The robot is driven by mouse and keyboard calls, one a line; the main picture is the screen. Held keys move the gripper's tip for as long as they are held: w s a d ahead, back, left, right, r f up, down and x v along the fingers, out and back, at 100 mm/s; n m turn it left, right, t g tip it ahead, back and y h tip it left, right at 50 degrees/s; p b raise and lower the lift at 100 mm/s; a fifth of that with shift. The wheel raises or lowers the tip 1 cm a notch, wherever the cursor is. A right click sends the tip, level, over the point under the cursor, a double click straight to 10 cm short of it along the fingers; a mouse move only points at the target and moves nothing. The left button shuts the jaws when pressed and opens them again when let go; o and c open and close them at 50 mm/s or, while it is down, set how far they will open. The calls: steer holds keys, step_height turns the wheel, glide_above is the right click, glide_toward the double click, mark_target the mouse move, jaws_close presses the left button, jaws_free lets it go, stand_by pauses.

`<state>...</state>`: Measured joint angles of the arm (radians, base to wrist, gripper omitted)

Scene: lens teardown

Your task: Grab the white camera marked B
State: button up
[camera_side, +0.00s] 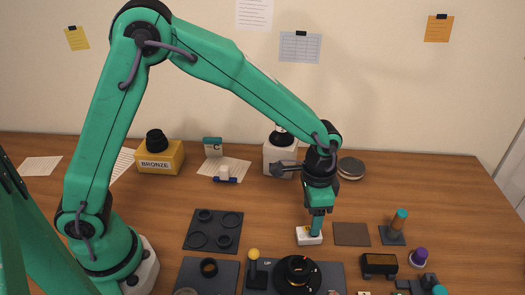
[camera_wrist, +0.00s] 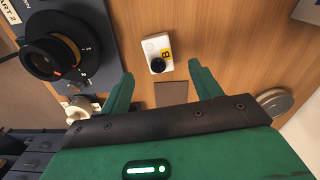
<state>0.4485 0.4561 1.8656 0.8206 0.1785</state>
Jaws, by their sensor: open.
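The small white camera (camera_wrist: 148,38) lies on the wooden table in the wrist view, with a black round lens and a yellow label reading B. It also shows in the side view (camera_side: 303,240), directly below my gripper (camera_side: 316,232) and partly covered by it. In the wrist view my gripper (camera_wrist: 160,70) is open, with its two green fingers spread apart. The camera sits ahead of the gap between the fingertips, nothing between them.
A mat with a black lens assembly (camera_side: 297,270) is close in front of the gripper. A dark square plate (camera_side: 352,234) lies to the right of the camera. A bronze-labelled yellow box (camera_side: 160,158) stands at the back left. The table's right rear is mostly clear.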

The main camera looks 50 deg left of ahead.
mark_target(309, 235)
steer(key=shift+f, duration=0.35)
steer(key=shift+f, duration=0.15)
steer(key=shift+d+f, duration=0.1)
steer(key=shift+f, duration=2.35)
steer(key=shift+c, duration=0.4)
steer(key=c, duration=1)
